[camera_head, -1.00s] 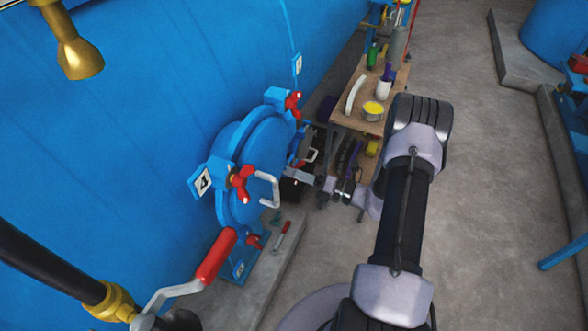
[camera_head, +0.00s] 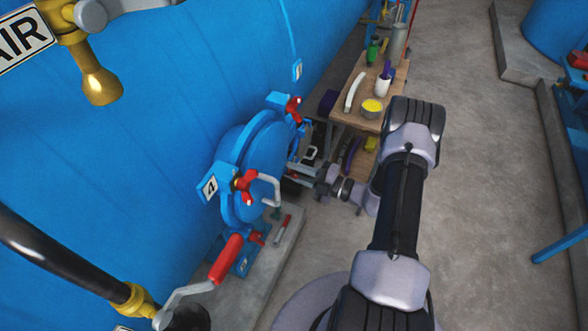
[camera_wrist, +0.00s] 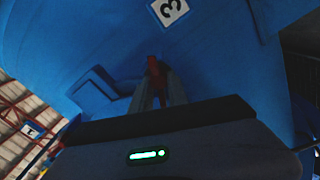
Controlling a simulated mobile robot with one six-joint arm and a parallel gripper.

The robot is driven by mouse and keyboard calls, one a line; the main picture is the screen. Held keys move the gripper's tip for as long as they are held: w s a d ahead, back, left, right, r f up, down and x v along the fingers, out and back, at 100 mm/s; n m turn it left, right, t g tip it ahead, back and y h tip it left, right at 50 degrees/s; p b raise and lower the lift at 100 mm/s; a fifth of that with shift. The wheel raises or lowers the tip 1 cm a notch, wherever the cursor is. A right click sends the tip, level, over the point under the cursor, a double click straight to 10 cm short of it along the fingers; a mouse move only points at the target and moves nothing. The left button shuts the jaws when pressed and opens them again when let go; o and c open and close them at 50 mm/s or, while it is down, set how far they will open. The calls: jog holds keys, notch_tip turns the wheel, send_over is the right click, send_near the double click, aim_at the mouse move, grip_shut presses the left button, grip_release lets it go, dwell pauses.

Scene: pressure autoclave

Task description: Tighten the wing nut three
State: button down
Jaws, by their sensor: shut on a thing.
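The blue round hatch door (camera_head: 266,150) sits on the side of the blue vessel, with red wing nuts around its rim. In the wrist view, the red wing nut three (camera_wrist: 153,67) is between the fingertips of my gripper (camera_wrist: 157,82), below a white plate marked 3 (camera_wrist: 170,10). The fingers are shut on it, and they hide part of it. In the head view my gripper (camera_head: 301,171) reaches the right side of the hatch; the nut it holds cannot be made out there.
Other red wing nuts are at the hatch top (camera_head: 293,108), beside plate 4 (camera_head: 245,185), and low down (camera_head: 256,237). A white handle (camera_head: 270,188) sticks out from the door. A red-handled lever (camera_head: 226,258) stands in front. A wooden bench (camera_head: 346,109) is behind; open floor lies right.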

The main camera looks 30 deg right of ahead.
jog(key=m, duration=0.3)
jog(key=shift+r+m+p, duration=0.15)
jog(key=shift+m+p, duration=0.15)
jog(key=shift+p, duration=0.1)
jog(key=m, duration=0.3)
jog(key=shift+w+d+m+p, duration=0.1)
jog(key=shift+m+p, duration=0.2)
jog(key=m, duration=0.5)
jog(key=shift+w+d+r+m+p, duration=0.1)
jog(key=shift+d+m+p, duration=0.05)
jog(key=shift+m+p, duration=0.2)
jog(key=shift+m, duration=0.35)
jog(key=c, duration=1.3)
grip_release()
